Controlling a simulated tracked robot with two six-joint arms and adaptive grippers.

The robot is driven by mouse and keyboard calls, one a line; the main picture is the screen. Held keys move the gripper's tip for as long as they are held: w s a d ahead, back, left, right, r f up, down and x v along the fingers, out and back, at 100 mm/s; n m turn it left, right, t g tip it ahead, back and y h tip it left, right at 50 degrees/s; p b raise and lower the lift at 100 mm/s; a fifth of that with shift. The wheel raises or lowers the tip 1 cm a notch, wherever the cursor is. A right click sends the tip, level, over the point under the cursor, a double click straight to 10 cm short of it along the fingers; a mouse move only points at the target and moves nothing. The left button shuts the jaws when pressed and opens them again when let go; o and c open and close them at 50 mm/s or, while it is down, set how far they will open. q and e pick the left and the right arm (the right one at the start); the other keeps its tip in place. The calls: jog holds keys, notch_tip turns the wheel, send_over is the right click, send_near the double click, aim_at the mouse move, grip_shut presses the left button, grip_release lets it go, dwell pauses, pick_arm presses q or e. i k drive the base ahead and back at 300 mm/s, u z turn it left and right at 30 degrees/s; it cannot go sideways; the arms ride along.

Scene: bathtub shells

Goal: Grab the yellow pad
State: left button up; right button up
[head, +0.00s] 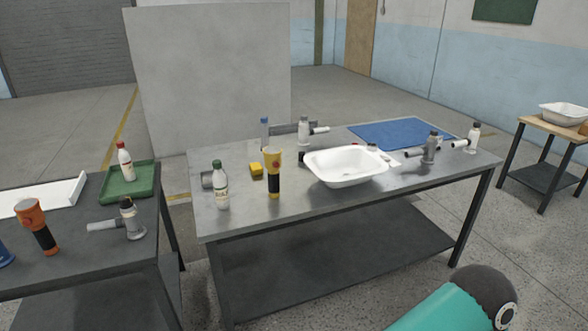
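The yellow pad (256,170) is a small yellow block lying on the grey metal table (330,210), left of the white tub shell (346,167). A yellow and black tool (274,174) stands upright just right of and in front of the pad, close beside it. A bottle with a green cap (221,186) stands to the left of the pad, nearer the front edge. Neither of my grippers shows in the head view.
Behind the pad stand a blue-topped bottle (265,133) and a grey tool (304,131). A blue mat (400,133) covers the back right. A left table (70,262) holds a green tray (130,184) and an orange tool (36,224). The table's front middle is clear.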

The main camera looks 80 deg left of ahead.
aim_at(256, 168)
jog(key=z, duration=0.15)
jog(key=i, duration=0.95)
jog(key=u, duration=1.6)
jog(key=i, duration=0.3)
jog(key=u, duration=2.4)
jog(key=k, duration=0.45)
jog(key=u, duration=0.5)
jog(key=i, duration=1.5)
jog(key=z, duration=0.4)
